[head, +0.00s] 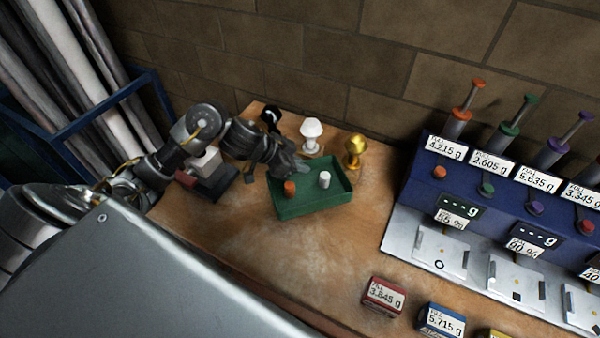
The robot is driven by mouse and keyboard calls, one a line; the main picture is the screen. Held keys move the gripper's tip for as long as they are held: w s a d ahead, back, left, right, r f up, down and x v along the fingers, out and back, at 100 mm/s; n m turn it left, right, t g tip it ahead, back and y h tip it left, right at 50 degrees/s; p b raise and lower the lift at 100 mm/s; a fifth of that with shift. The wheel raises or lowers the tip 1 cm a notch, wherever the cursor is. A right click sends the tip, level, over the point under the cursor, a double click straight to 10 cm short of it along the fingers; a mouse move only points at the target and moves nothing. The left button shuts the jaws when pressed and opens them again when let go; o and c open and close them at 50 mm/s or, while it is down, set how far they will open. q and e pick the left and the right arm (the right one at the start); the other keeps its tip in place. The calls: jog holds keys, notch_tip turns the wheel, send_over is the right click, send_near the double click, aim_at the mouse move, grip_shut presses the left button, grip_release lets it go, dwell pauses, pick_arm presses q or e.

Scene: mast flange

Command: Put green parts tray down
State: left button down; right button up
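The green parts tray (318,205) is at the middle of the wooden bench in the head view. An orange cylinder (290,188) and a white cylinder (324,180) stand in it. My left gripper (287,168) is at the tray's back left rim, its fingers overlapping that edge. I cannot tell whether it is shut on the rim, because the fingers are dark and small. The tray looks about level. Whether its underside touches the bench is hard to tell. My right gripper is out of view.
A white knobbed piece (312,132) and a gold one (354,150) stand just behind the tray. A blue dispenser rack (408,185) fills the right side. A red labelled block (383,296) and a blue one (440,321) lie in front. The bench (270,260) before the tray is bare.

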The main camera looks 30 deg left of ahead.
aim_at(300, 173)
pick_arm(q)
jog(key=shift+f, duration=1.55)
jog(key=shift+f, duration=0.1)
jog(key=c, duration=1.6)
grip_release()
jog(key=shift+c, duration=0.2)
jog(key=shift+r, duration=0.2)
jog(key=v, duration=1)
jog(key=shift+s+a+r+p, duration=0.1)
jog(key=shift+s+a+p, duration=0.15)
jog(key=shift+p, duration=0.1)
jog(key=shift+s+a+r, duration=0.2)
jog(key=shift+s+r, duration=0.15)
jog(key=shift+r, duration=0.2)
